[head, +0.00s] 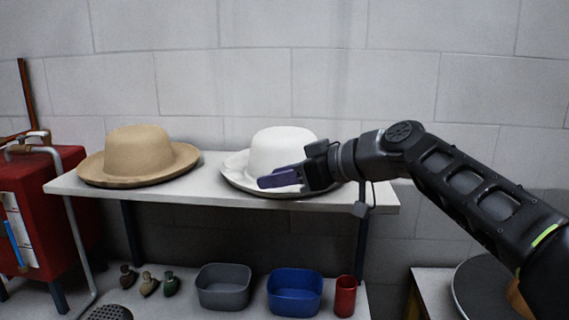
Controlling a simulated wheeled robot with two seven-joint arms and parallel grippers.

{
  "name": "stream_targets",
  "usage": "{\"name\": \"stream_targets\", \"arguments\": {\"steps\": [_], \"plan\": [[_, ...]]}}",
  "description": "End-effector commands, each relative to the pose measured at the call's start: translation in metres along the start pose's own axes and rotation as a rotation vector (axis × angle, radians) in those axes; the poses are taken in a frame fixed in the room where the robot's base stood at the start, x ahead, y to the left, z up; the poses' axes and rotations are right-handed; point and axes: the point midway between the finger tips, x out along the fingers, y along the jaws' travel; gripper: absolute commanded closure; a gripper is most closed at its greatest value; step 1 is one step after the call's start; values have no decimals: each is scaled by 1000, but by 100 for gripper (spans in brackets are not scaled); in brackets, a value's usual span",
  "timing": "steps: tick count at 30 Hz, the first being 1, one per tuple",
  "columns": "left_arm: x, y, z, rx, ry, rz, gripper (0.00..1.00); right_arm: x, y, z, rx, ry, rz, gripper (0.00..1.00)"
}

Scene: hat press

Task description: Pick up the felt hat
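Two hats sit on the white shelf top (215,186). A tan hat (138,150) with a dark underside to its brim is on the left. A white hat (281,147) is right of centre. I cannot tell from looks alone which is the felt hat. My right gripper (270,181) reaches in from the right with its purple fingers in front of the white hat's brim. The fingers overlap the right front of that brim, and I cannot tell whether they touch it or how far apart they are. My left gripper is out of view.
On the lower shelf stand a grey bin (223,289), a blue bin (295,293), a red cup (345,296) and small dark, tan and green items (149,284). A red machine (50,210) with pipes is at left. A block wall closes off the back.

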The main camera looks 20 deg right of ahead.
Motion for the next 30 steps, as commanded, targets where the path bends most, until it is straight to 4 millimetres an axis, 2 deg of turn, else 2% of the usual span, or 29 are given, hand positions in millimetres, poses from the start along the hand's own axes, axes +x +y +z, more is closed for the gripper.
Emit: {"name": "stream_targets", "arguments": {"steps": [6, 17, 24, 30], "plan": [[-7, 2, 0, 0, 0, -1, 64, 21, 0, 0, 1, -2, -3, 66], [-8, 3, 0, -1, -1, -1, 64, 26, 0, 0, 0, -1, -1, 66], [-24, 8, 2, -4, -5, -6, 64, 55, -1, -3, 2, -4, -5, 66], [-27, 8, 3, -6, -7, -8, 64, 75, -1, -1, -1, -1, -2, 66]]}}
